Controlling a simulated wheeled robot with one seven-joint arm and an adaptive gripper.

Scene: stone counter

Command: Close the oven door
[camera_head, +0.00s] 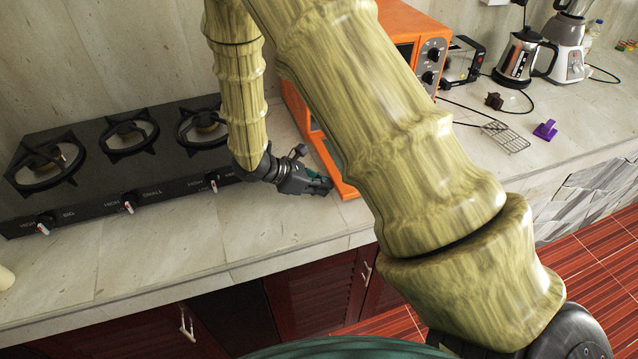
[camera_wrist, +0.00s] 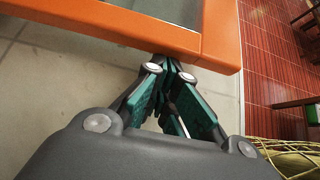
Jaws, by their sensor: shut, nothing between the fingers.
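The orange oven (camera_head: 418,22) stands at the back of the counter, with much of its front hidden behind my arm. Its orange-framed door (camera_head: 343,188) is open and reaches forward low over the counter. In the wrist view the door frame (camera_wrist: 120,30) and its glass pane cross the top. My gripper (camera_head: 326,186) is shut and empty, at the left side of the door near its front corner. In the wrist view the fingertips (camera_wrist: 172,66) are close to the frame's edge. I cannot tell whether they touch it.
A black gas stove (camera_head: 115,180) with several knobs is left of my gripper. A toaster (camera_head: 462,62), kettle (camera_head: 522,58), blender (camera_head: 568,50), wire rack (camera_head: 505,137) and purple object (camera_head: 546,130) stand to the right. The counter front is clear.

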